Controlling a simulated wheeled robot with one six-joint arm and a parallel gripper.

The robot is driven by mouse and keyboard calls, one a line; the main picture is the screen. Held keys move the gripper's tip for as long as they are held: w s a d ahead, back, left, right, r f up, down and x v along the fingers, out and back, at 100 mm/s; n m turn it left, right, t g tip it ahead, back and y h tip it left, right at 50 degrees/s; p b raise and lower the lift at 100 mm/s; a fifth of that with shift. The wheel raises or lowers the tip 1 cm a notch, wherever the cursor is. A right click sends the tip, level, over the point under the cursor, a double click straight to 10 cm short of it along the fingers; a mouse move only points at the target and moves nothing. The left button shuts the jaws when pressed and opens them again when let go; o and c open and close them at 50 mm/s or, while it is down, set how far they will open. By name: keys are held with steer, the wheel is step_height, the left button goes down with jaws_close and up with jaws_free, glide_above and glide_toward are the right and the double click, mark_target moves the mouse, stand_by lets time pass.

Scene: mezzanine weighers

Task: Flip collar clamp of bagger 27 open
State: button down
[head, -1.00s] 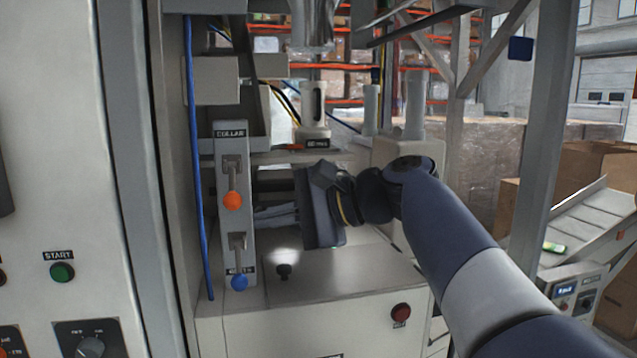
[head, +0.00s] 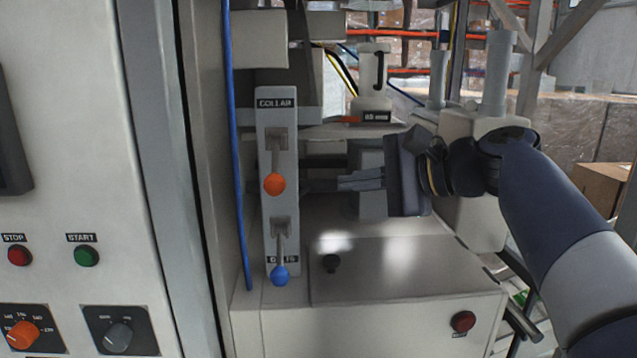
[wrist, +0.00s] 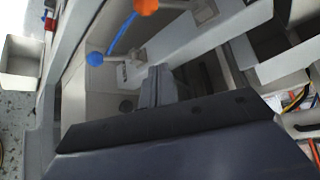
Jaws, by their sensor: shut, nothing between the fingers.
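The collar clamp lever has an orange ball (head: 274,184) and hangs down from its pivot on a grey upright plate (head: 263,225) labelled COLLAR. Below it a second lever with a blue ball (head: 280,276) also hangs down; its label is partly hidden. My gripper (head: 312,186) is shut and empty, its fingers pointing left, to the right of the orange ball with a small gap visible. In the wrist view my gripper's fingers (wrist: 152,88) show at centre, with the orange ball (wrist: 146,6) at the top edge and the blue ball (wrist: 95,59) to the left.
A cabinet with a red STOP button (head: 19,256), a green START button (head: 87,257) and dials stands left. A blue cable (head: 236,160) runs down beside the lever plate.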

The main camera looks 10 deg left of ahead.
mark_target(275, 169)
steer(key=a+f+p, duration=0.1)
steer(key=a+p, duration=0.2)
steer(key=a, duration=0.6)
steer(key=shift+s+d+r, duration=0.15)
steer(key=shift+s, duration=0.2)
